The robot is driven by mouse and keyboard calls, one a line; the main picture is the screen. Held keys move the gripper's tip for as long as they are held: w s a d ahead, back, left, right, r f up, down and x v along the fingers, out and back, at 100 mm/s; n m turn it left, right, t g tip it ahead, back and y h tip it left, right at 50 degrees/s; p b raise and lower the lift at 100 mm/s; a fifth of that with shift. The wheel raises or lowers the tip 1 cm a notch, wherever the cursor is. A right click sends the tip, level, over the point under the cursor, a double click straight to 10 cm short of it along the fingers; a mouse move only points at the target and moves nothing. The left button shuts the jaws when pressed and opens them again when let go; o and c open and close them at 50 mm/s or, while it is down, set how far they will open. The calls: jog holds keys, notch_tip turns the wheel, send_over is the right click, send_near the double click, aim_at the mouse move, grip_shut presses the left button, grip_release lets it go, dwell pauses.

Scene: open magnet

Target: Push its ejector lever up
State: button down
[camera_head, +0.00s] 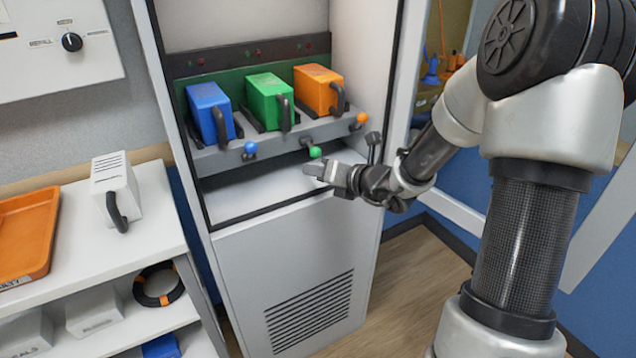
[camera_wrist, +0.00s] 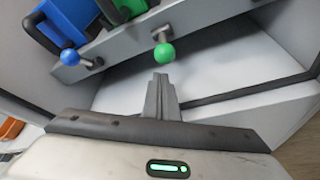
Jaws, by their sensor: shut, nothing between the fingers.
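Three levers with ball ends stick out from the grey front rail of the rack: a blue knob (camera_head: 250,147), a green knob (camera_head: 315,152) and an orange knob (camera_head: 362,117). Behind them sit a blue module (camera_head: 207,108), a green module (camera_head: 265,100) and an orange module (camera_head: 316,88), each with a dark handle. My gripper (camera_head: 309,170) is shut and empty, just below the green knob. In the wrist view, the fingertips (camera_wrist: 161,76) point at the underside of the green knob (camera_wrist: 164,53), apparently with a small gap. The blue knob (camera_wrist: 69,56) is to their left.
The white cabinet's side walls and lower shelf (camera_head: 270,182) enclose the space around the levers. On the left, a white counter holds a white module (camera_head: 115,187) and an orange tray (camera_head: 25,235). A coiled cable (camera_head: 158,285) lies on a shelf below.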

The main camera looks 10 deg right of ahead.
jog(key=shift+w+d+r, duration=0.2)
jog(key=shift+d+r, duration=0.2)
jog(key=shift+r, duration=0.3)
jog(key=shift+r+p, duration=0.1)
jog(key=shift+p, duration=0.2)
